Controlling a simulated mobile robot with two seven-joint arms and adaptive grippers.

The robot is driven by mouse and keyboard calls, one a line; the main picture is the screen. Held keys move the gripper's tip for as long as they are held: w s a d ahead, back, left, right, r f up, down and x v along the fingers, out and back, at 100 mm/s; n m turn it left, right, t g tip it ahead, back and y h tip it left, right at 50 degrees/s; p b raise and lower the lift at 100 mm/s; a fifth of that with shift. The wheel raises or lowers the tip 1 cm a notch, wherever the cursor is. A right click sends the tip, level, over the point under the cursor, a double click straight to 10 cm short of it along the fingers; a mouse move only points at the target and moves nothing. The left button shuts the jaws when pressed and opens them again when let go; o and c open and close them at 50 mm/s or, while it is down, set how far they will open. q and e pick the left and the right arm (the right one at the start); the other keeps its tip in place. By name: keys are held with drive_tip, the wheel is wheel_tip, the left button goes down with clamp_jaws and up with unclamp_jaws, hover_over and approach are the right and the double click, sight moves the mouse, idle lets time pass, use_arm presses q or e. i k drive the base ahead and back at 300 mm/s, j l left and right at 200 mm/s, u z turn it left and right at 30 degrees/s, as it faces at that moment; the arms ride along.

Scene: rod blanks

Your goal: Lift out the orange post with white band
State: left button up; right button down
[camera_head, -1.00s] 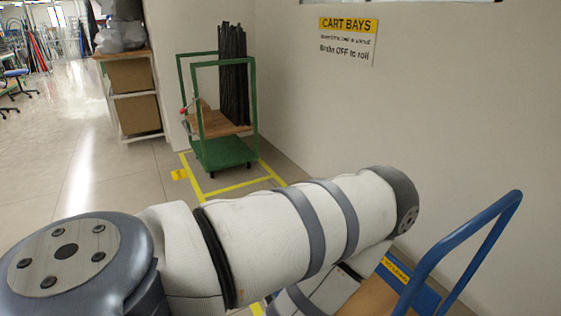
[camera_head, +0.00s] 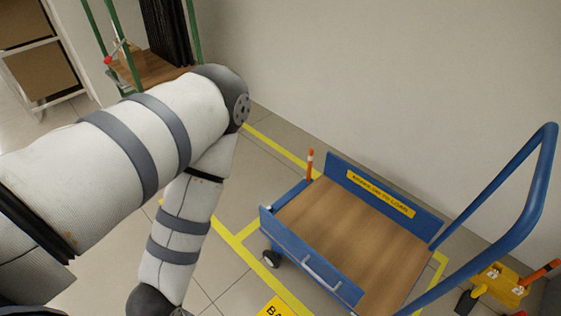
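A slim orange post with a white band (camera_head: 310,166) stands upright at the far left corner of the blue cart (camera_head: 312,256). Its lower end is hidden behind the cart's edge. Another orange post (camera_head: 538,273) lies tilted at the right edge, by a yellow block (camera_head: 502,285), and is cut off by the frame. One of my arms comes in from the left, bends near the upper middle and runs down to the bottom edge. Neither of my grippers shows.
The blue cart has a wooden deck, low side panels and a tall handle (camera_head: 547,170) at right. Yellow floor lines surround it. A green-framed cart (camera_head: 195,30) with dark rods stands at the upper left. A plain wall lies behind.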

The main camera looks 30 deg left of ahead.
sight(311, 153)
drive_tip(key=i+j+u, duration=0.4)
drive_tip(key=i+j, duration=0.2)
drive_tip(key=j+z, duration=0.2)
drive_tip(key=k+j+z, duration=0.15)
drive_tip(key=j, duration=0.2)
drive_tip(key=i+j+z, duration=0.15)
drive_tip(key=j+z, duration=0.15)
drive_tip(key=i+j+z, duration=0.15)
drive_tip(key=j+z, duration=0.15)
drive_tip(key=j, duration=0.25)
drive_tip(key=j+z, duration=0.25)
drive_tip(key=j, duration=0.25)
drive_tip(key=i+j+z, duration=0.2)
